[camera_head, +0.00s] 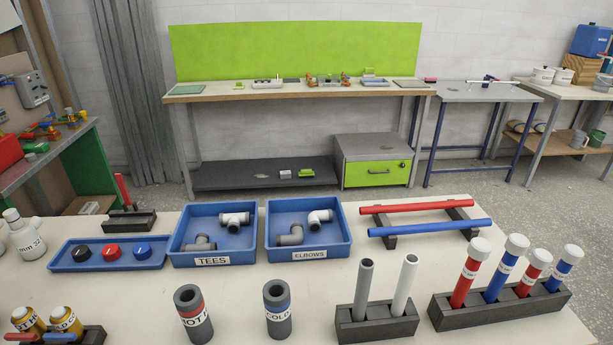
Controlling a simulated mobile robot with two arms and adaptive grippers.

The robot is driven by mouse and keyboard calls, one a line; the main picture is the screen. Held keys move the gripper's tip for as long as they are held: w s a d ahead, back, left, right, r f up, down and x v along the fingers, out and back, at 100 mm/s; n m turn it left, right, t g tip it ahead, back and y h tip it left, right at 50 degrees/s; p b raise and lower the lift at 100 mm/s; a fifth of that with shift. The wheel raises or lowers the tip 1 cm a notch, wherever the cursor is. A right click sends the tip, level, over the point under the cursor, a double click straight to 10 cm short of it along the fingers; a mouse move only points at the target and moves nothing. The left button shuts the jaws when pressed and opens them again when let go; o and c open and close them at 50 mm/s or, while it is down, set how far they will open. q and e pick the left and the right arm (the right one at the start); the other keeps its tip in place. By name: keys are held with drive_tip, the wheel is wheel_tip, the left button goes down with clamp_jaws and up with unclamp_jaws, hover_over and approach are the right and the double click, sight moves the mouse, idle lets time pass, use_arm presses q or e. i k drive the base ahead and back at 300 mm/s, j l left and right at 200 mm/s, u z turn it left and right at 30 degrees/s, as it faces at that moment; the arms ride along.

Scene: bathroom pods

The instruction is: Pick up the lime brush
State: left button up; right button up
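I cannot make out a lime brush for certain. Several small lime-green items lie far off at the back bench. One lime item (369,71) sits at the right part of the bench top, and a flat lime piece (239,86) lies at its left. Another lime item (306,172) lies on the dark lower shelf beside a small white item (285,174). All are too small to tell their shape. Neither of my grippers is in view.
A near white table (330,300) fills the foreground, with blue trays (215,259) of fittings, pipe holders (375,327) and red and blue pipes (418,206). Beyond it stand the back bench (300,91), a lime-fronted drawer unit (373,173) and a blue-legged table (484,93). Grey floor (450,181) shows between.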

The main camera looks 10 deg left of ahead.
sight(306, 174)
drive_tip(key=l+z, duration=0.45)
drive_tip(key=i+l+z, duration=0.15)
drive_tip(key=l+z, duration=0.3)
drive_tip(key=i+l+z, duration=0.4)
drive_tip(key=l, duration=0.15)
drive_tip(key=i+l+z, duration=0.75)
drive_tip(key=i+u, duration=0.3)
drive_tip(key=i, duration=0.25)
drive_tip(key=i+l+u, duration=0.35)
drive_tip(key=i, duration=0.2)
drive_tip(key=i+j+u, duration=0.25)
drive_tip(key=u, duration=0.2)
drive_tip(key=i+j+u, duration=0.1)
drive_tip(key=i+u, duration=0.75)
drive_tip(key=i+l+u, duration=0.15)
drive_tip(key=i+u, duration=0.5)
drive_tip(key=i, duration=0.45)
drive_tip(key=i+u, duration=0.2)
drive_tip(key=i, duration=0.5)
drive_tip(key=i+l+u, duration=0.2)
drive_tip(key=i, duration=0.45)
drive_tip(key=i+j+u, duration=0.15)
drive_tip(key=i+u, duration=1)
